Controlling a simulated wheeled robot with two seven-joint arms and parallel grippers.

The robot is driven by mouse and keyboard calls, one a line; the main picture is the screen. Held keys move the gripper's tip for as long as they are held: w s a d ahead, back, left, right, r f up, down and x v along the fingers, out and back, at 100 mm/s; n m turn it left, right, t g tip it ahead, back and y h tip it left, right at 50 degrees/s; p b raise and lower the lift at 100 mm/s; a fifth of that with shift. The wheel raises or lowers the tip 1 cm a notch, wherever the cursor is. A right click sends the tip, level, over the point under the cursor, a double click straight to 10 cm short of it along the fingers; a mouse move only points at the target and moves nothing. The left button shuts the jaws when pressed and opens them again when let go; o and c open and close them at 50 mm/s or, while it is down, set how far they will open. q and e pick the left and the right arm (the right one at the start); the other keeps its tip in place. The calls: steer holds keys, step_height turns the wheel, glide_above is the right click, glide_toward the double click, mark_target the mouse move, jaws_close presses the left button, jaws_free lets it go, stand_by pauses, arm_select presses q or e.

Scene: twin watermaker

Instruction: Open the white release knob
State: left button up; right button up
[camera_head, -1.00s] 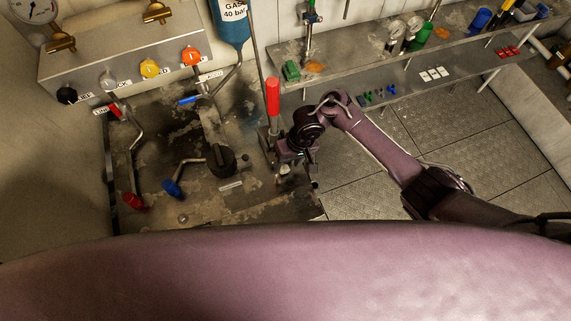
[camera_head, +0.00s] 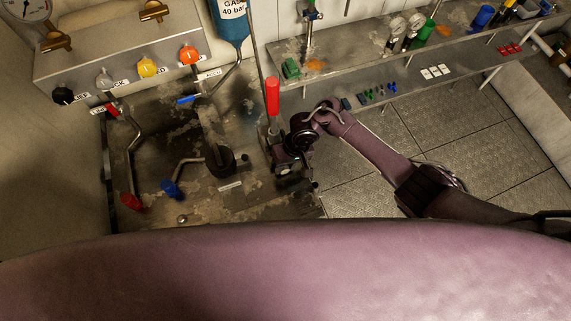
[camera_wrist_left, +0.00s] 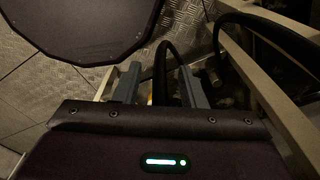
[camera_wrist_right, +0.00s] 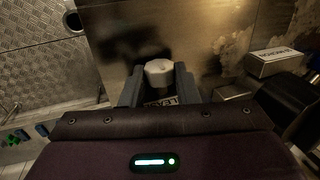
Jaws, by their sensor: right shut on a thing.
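The white release knob (camera_wrist_right: 159,72) shows in the right wrist view as a pale round cap between the fingertips of my right gripper (camera_wrist_right: 158,82). The fingers are shut on it, one on each side. A partly covered label (camera_wrist_right: 160,101) sits just below the knob. In the head view my right gripper (camera_head: 287,167) is at the right edge of the worn metal panel and mostly hides the knob. My left gripper (camera_wrist_left: 158,88) shows only in the left wrist view. Its fingers are apart, with a dark hose passing behind them and nothing clearly held.
A red-handled lever (camera_head: 272,97) stands close behind my right gripper. A black round fitting (camera_head: 220,161) and blue-ended handle (camera_head: 171,189) are on the panel to the left. A grey shelf (camera_head: 385,62) with small parts runs along the back right.

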steer(key=shift+s+r+p, duration=0.1)
steer(key=shift+r+p, duration=0.05)
steer(key=shift+p, duration=0.2)
steer(key=shift+s+a+t+h+p, duration=0.1)
steer(key=shift+a+t+h+p, duration=0.1)
steer(key=shift+h+p, duration=0.35)
steer(key=shift+a+t+h+p, duration=0.1)
steer(key=shift+t+h+p, duration=0.15)
steer(key=shift+h, duration=0.4)
steer(key=shift+a+f+t+h, duration=0.15)
steer(key=shift+f+t+h, duration=0.1)
steer(key=shift+h, duration=0.65)
arm_select(q)
steer(key=shift+w+r, duration=0.75)
steer(key=shift+r, duration=0.25)
arm_select(e)
steer(key=shift+r+h, duration=0.1)
steer(key=shift+h, duration=0.5)
arm_select(q)
steer(key=shift+s, duration=0.1)
arm_select(e)
steer(key=o, duration=1)
arm_select(q)
steer(key=shift+s, duration=0.1)
arm_select(e)
steer(key=shift+r, duration=0.1)
